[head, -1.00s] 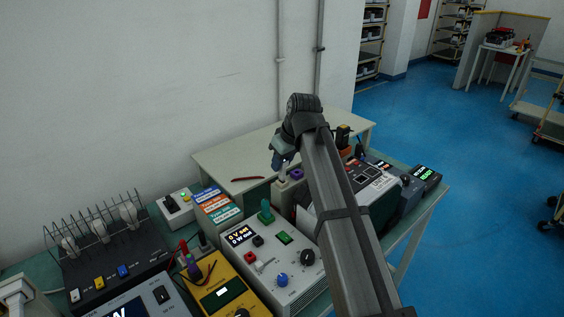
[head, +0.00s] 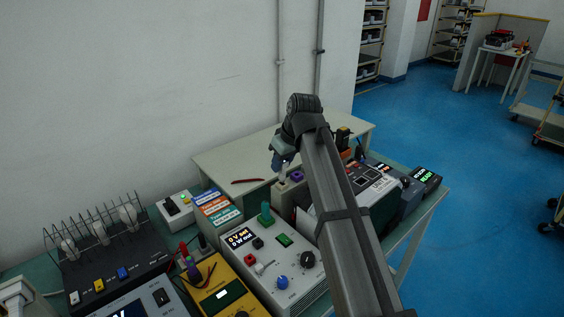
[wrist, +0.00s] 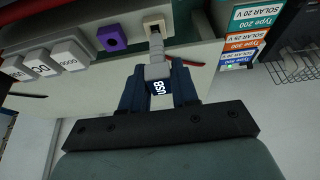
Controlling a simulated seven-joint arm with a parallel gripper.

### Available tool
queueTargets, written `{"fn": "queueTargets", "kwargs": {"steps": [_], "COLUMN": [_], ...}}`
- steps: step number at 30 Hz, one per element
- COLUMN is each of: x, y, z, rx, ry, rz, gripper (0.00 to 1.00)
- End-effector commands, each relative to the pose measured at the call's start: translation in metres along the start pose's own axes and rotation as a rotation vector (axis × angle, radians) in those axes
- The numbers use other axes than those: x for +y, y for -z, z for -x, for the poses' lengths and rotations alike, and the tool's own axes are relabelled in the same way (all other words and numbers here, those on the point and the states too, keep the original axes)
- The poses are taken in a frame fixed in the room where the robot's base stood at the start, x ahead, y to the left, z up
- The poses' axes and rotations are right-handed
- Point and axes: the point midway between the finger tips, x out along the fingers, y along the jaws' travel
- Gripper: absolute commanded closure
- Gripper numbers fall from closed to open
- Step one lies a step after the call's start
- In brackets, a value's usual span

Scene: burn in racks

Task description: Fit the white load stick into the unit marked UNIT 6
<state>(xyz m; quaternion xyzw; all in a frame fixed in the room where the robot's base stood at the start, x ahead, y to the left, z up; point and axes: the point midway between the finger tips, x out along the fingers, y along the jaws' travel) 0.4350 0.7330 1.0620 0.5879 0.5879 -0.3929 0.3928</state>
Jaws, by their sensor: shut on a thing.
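The stick's narrow metal tip points at a square opening in a beige unit (wrist: 148,22). The tip is at or just inside the opening; I cannot tell how deep. In the head view my gripper (head: 283,162) is low over the bench, with the white stick (head: 283,176) below it, at the top of the beige unit (head: 280,193).
A purple block (wrist: 112,38) sits close beside the opening. Coloured Type boxes (head: 215,205), a power supply (head: 275,262) and a yellow meter (head: 218,290) crowd the bench. The pale table (head: 235,158) behind is mostly clear.

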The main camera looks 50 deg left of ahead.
Motion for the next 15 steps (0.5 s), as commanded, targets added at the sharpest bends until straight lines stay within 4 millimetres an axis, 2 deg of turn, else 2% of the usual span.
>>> {"fn": "queueTargets", "kwargs": {"steps": [15], "x": [0.0], "y": [0.005], "z": [0.012], "rx": [0.001], "ry": [0.0], "rz": [0.0], "gripper": [1.0]}}
